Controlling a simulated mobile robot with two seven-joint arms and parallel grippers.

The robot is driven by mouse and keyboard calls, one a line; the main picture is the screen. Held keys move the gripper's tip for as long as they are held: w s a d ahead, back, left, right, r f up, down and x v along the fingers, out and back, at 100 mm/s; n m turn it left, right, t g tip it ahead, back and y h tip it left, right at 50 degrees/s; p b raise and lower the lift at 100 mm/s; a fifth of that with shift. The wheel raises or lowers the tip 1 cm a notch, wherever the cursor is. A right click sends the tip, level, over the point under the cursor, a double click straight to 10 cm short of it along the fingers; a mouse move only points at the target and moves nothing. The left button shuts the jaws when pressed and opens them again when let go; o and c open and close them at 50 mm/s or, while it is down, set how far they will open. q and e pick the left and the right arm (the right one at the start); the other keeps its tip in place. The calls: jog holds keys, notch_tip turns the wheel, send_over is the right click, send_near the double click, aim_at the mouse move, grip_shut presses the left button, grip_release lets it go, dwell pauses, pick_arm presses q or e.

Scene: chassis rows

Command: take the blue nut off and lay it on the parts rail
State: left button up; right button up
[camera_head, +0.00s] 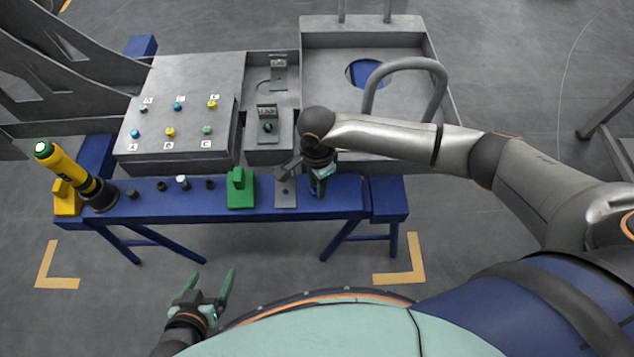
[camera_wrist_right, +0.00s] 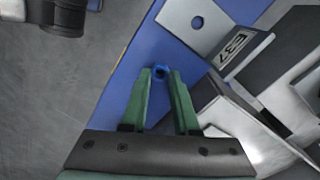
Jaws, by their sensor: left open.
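In the head view my right gripper (camera_head: 320,180) points down over the right part of the long blue rail (camera_head: 330,201); the nut is hidden there. The rail also shows in the right wrist view (camera_wrist_right: 118,98); I cannot tell whether the nut touches it. My left gripper (camera_head: 207,292) is open and empty over the floor, in front of the rail. A grey box (camera_head: 190,80) carries several coloured parts, including blue ones (camera_head: 178,106).
A grey bracket (camera_head: 285,192) stands on the rail left of my right gripper, then a green block (camera_head: 240,190). Dark and silver small parts (camera_head: 182,182) and a yellow-black tool (camera_head: 70,172) are further left. A grey tray with a curved handle (camera_head: 405,66) is behind.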

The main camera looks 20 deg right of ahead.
jog(key=o, duration=0.5)
jog(key=shift+c, duration=0.2)
notch_tip(320, 180, up, 12)
jog(key=shift+r+p, duration=0.25)
jog(key=shift+p, duration=0.1)
